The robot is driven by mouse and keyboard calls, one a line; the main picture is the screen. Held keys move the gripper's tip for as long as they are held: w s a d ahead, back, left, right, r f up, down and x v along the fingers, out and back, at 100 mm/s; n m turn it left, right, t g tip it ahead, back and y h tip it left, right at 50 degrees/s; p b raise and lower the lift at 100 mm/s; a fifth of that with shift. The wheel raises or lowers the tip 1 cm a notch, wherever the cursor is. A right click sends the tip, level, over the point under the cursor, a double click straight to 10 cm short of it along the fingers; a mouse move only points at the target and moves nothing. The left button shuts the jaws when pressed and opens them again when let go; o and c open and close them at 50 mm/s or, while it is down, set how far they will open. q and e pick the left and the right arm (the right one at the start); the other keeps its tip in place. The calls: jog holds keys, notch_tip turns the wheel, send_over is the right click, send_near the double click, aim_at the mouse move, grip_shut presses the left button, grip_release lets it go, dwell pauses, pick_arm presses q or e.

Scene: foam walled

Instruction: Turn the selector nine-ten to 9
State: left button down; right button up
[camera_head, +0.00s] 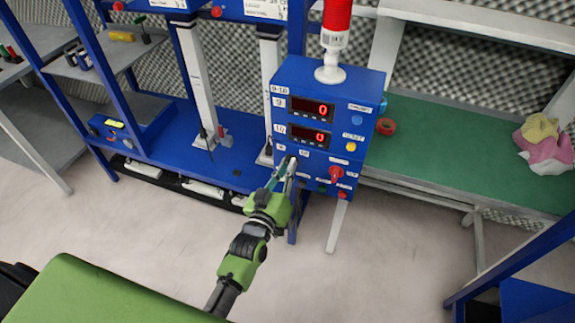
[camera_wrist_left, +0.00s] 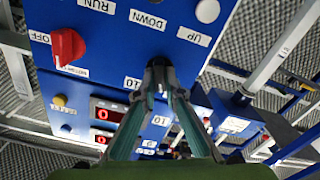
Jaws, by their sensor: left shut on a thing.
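The blue control box (camera_head: 330,100) stands in the middle of the head view, with two red displays labelled 9 and 10 that both read 0. The selector nine-ten is a small black knob (camera_wrist_left: 160,68) on the box's lower left front; a label 10 sits beside it in the wrist view. My left gripper (camera_head: 289,165) reaches up to it, and its fingertips (camera_wrist_left: 160,84) are shut on the knob. The fingers hide much of the knob, so I cannot tell which way it points. My right gripper is not in view.
A red OFF/RUN switch (camera_wrist_left: 68,46) is on the same panel, with a yellow button (camera_head: 351,146) above it in the head view. A red beacon (camera_head: 336,25) tops the box. A green bench (camera_head: 460,150) stands to the right. Open floor (camera_head: 380,270) lies in front.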

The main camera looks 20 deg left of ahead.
pick_arm(q)
jog(key=shift+n, duration=0.7)
jog(key=c, duration=2.1)
grip_release()
jog(key=shift+c, duration=0.2)
jog(key=s, duration=1.2)
jog(key=shift+a, duration=0.2)
jog(key=shift+f, duration=0.1)
